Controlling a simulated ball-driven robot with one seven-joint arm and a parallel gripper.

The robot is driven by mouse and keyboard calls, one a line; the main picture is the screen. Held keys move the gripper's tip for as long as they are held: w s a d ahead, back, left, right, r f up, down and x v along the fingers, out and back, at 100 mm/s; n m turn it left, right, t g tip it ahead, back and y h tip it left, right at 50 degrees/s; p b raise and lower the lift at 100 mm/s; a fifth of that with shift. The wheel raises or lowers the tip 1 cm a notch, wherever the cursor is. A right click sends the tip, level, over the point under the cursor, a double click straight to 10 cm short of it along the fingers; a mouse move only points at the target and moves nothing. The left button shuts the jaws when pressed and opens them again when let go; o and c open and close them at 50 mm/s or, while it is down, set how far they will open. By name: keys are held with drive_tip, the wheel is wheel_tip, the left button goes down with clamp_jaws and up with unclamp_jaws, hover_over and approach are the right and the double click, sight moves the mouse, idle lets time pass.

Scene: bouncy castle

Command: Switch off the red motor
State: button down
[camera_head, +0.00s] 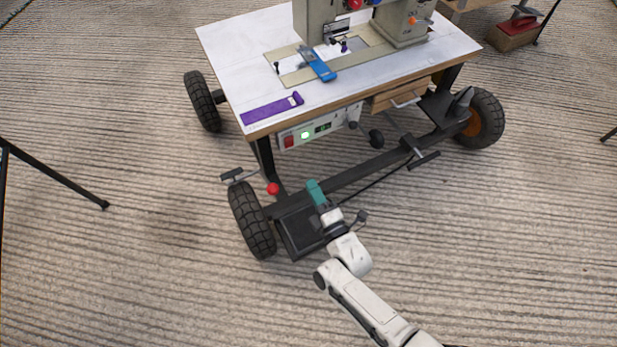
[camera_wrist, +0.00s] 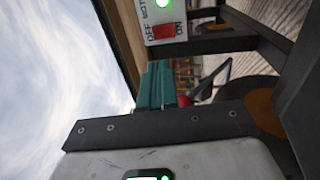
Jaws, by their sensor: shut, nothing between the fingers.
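A pale control panel (camera_head: 332,129) hangs under the front edge of the wheeled sewing-machine table (camera_head: 222,45). At its left end is a red rocker switch (camera_head: 289,142), with a lit green light (camera_head: 305,135) beside it. My gripper (camera_head: 315,190) has teal fingers and is shut and empty. It is below the panel, apart from the switch. In the wrist view my fingertips (camera_wrist: 156,66) point toward the switch.
The table's black frame (camera_head: 350,177) and front left wheel (camera_head: 252,220) are close to my gripper. A red ball knob (camera_head: 273,189) stands left of it. A purple strip (camera_head: 270,109) and a blue tool (camera_head: 317,63) lie on the tabletop. The floor in front is clear.

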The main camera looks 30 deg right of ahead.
sight(289, 143)
drive_tip(key=w+b, duration=0.1)
drive_tip(key=w, duration=0.3)
drive_tip(key=w+r+b, duration=0.1)
drive_tip(key=w+b, duration=0.1)
drive_tip(key=w, duration=0.2)
drive_tip(key=w+b, duration=0.1)
drive_tip(key=w, duration=0.3)
drive_tip(key=shift+w+r+b, duration=0.1)
drive_tip(key=shift+r+b, duration=0.2)
